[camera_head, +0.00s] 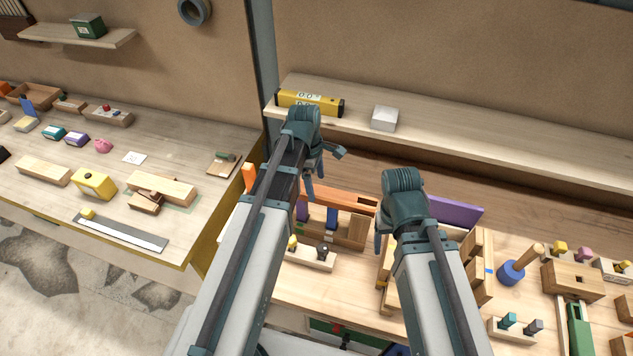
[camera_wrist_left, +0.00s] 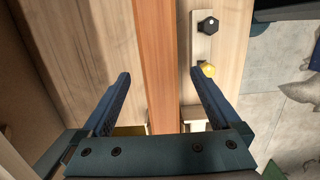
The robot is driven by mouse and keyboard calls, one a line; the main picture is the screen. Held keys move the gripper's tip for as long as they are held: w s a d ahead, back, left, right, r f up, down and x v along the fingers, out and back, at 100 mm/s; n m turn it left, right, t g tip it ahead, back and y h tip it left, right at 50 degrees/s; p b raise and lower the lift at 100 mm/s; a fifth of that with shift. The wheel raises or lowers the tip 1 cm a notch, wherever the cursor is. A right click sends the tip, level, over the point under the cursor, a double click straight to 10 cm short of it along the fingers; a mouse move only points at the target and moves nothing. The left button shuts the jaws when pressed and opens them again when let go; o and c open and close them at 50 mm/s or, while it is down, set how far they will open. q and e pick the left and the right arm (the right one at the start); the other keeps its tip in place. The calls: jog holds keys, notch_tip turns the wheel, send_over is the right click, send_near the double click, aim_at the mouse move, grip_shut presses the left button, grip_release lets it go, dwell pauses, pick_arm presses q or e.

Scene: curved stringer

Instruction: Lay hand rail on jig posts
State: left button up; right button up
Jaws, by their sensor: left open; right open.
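The hand rail, a long reddish-brown wooden bar (camera_head: 345,198), lies along the back of the bench work area; my left arm hides part of it. In the left wrist view the rail (camera_wrist_left: 156,55) runs lengthwise between the two spread fingers of my left gripper (camera_wrist_left: 158,82). My left gripper (camera_head: 322,172) is open in the head view, just above the rail, gripping nothing. Blue posts (camera_head: 332,218) stand in front of the rail at a wooden frame; whether they are the jig posts I cannot tell. My right gripper (camera_head: 379,238) is open, mostly hidden by its own wrist, left of a stepped wooden piece (camera_head: 480,262).
A wooden block (camera_head: 308,259) with yellow and black knobs lies in front of the rail. A purple panel (camera_head: 455,212) stands behind my right arm. A shelf holds a yellow level (camera_head: 310,103) and a white box (camera_head: 384,118).

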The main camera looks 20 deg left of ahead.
notch_tip(320, 180, up, 11)
jog(key=p, duration=1)
jog(key=shift+s, duration=0.15)
